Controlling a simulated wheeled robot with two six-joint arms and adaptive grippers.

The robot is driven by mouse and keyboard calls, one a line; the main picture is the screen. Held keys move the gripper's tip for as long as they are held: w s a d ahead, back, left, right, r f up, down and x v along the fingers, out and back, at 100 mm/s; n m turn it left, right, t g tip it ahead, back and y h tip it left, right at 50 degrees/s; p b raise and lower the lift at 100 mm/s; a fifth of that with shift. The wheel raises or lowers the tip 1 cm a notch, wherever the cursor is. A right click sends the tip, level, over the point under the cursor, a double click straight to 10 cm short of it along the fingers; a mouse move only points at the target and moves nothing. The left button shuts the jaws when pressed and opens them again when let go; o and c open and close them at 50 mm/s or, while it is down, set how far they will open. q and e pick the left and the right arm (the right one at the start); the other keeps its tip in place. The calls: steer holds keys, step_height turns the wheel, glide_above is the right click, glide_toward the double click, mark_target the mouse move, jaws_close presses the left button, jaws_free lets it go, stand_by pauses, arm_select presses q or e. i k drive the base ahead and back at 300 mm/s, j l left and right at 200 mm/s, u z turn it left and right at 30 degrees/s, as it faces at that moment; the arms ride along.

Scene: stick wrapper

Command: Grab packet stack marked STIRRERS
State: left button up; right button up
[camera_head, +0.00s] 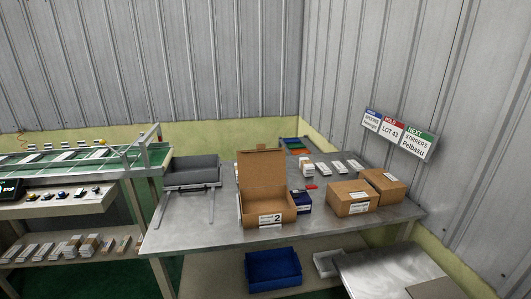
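A green-topped sign (417,143) on the right wall reads STIRRERS. Several small white packet stacks (338,167) stand in a row at the back of the metal table (185,240); one stack at the row's left end (308,169) looks taller. More small stacks (75,245) in white and brown line the lower shelf at the left. Their print is too small to read, so I cannot tell which is marked STIRRERS. Neither of my grippers is in view.
An open cardboard box (263,200) labelled 2 stands mid-table. Two closed cartons (352,197) sit to the right, a dark blue box (304,202) beside the open one. A grey bin (190,170) is at the left. A blue bin (273,270) is below.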

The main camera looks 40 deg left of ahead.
mark_target(91, 244)
steer(key=j+u, duration=0.1)
steer(key=u, duration=0.8)
steer(key=j+u, duration=0.15)
steer(key=u, duration=0.3)
steer(key=i+j+u, duration=1.1)
